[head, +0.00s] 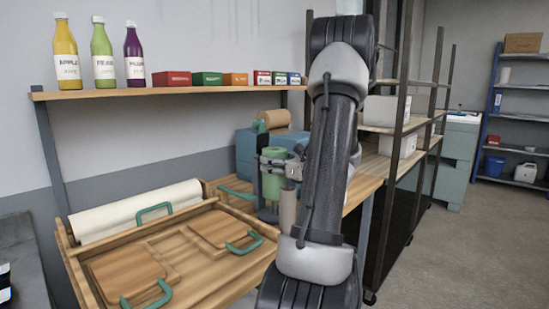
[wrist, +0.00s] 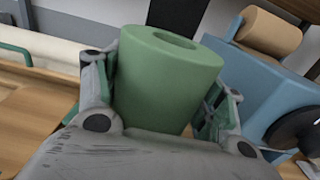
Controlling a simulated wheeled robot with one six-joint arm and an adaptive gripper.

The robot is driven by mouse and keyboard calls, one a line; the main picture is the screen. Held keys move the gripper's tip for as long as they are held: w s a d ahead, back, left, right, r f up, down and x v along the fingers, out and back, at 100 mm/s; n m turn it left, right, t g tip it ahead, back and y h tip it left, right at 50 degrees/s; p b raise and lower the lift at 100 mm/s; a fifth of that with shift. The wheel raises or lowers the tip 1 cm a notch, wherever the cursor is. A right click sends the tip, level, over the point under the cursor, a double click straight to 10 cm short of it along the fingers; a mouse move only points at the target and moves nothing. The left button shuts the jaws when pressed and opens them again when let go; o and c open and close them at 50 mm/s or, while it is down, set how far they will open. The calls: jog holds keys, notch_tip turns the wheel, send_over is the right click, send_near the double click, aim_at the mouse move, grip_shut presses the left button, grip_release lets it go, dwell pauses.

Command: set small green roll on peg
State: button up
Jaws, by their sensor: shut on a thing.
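The small green roll (wrist: 158,90) stands between the two fingers of my gripper (wrist: 165,78) in the wrist view, with the hole in its upper end showing. My gripper is shut on its sides. In the head view the green roll (head: 271,182) is upright, with my gripper (head: 278,165) around its upper part. A dark grey base (head: 267,214) shows just below the roll. I cannot tell whether the roll touches it. No bare peg is clearly visible; a peg inside or under the roll would be hidden.
A brown cylinder (head: 288,208) stands close to the right of the roll. A blue box-like device with a brown roll (head: 274,119) is behind. A wooden tray (head: 190,290) with green handles and a white roll (head: 135,211) lie to the left. A shelf (head: 170,92) holds bottles and small boxes.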

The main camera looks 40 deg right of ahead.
aim_at(274, 179)
jog(key=shift+f, duration=3.15)
jog(key=o, duration=1.5)
jog(key=shift+c, duration=0.2)
notch_tip(274, 179, up, 10)
jog(key=shift+f, duration=0.1)
